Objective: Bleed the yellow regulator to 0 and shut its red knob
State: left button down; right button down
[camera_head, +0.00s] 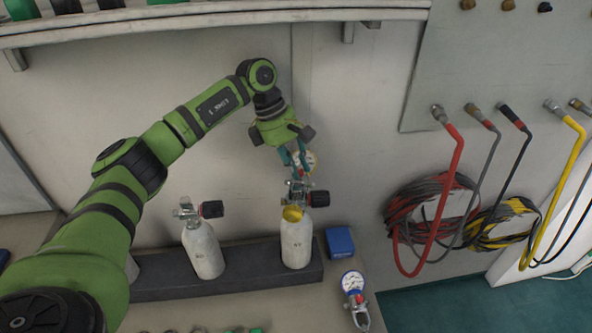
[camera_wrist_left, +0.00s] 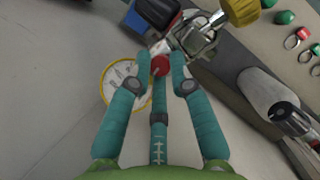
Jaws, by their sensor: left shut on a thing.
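The yellow regulator sits on the valve of the right white cylinder (camera_head: 297,245) in the head view. Its yellow round part (camera_head: 292,214) faces me, and it also shows in the left wrist view (camera_wrist_left: 241,10). The yellow-rimmed gauge (camera_head: 309,160) is partly behind my fingers; in the wrist view its pale dial (camera_wrist_left: 117,76) lies left of them. My left gripper (camera_head: 297,161) reaches down from above the valve. In the wrist view its teal fingers (camera_wrist_left: 160,62) are closed around the small red knob (camera_wrist_left: 160,66). The gauge needle is too small to read. My right gripper is not in view.
Another white cylinder (camera_head: 203,250) stands to the left in the dark rack (camera_head: 165,284). A blue box (camera_head: 340,242) and a blue-rimmed gauge (camera_head: 352,283) are on the bench at right. Red, grey and yellow hoses (camera_head: 452,160) hang on the right wall.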

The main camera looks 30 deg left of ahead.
pick_arm(q)
jog(key=shift+f+m+g, duration=0.15)
jog(key=shift+m+g, duration=0.15)
jog(key=shift+m, duration=0.3)
jog(key=shift+b, duration=0.3)
jog(key=c, duration=1.1)
grip_release()
jog(key=shift+c, duration=0.2)
